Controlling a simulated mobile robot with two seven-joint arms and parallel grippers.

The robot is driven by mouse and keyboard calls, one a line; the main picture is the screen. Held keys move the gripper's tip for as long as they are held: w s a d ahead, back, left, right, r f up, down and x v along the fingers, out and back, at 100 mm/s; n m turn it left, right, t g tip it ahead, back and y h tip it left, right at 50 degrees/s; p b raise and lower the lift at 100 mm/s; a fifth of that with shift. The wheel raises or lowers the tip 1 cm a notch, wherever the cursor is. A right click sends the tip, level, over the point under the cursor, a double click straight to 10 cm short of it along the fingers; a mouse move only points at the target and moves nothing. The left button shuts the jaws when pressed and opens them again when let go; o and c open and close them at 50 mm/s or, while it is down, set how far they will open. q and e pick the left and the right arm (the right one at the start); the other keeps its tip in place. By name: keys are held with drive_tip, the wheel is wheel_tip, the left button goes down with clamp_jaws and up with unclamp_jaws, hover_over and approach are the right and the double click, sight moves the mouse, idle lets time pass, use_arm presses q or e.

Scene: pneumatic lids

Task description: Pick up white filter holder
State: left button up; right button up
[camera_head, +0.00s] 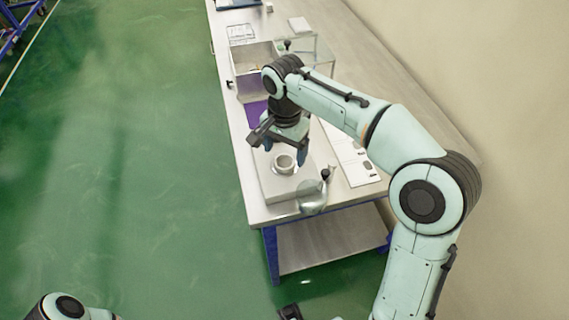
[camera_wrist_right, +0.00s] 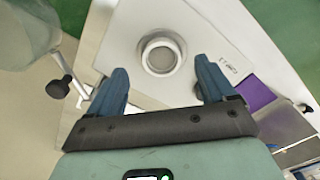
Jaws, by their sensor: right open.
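The white filter holder (camera_head: 285,164) is a round, ring-shaped piece with an open middle. It sits upright on a flat grey-white plate (camera_head: 267,188) near the front end of the table. In the right wrist view the holder (camera_wrist_right: 161,55) shows whole. My right gripper (camera_head: 285,151) is open and empty, above the plate by the holder. In the right wrist view its blue fingers (camera_wrist_right: 160,65) are spread wide, with the holder showing between and just beyond their tips.
A clear vessel with a black knob (camera_head: 325,174) stands at the plate's right corner. A white sheet with small dark parts (camera_head: 350,158) lies to the right. Behind are a purple patch (camera_head: 256,112), an open box (camera_head: 262,52) and a clear case (camera_head: 318,52).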

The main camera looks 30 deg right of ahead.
sight(284, 164)
wheel_tip(284, 164, down, 4)
drive_tip(key=shift+w+r, duration=0.1)
drive_tip(key=shift+r, duration=0.05)
drive_tip(key=c, duration=1.2)
drive_tip(key=shift+o, duration=0.2)
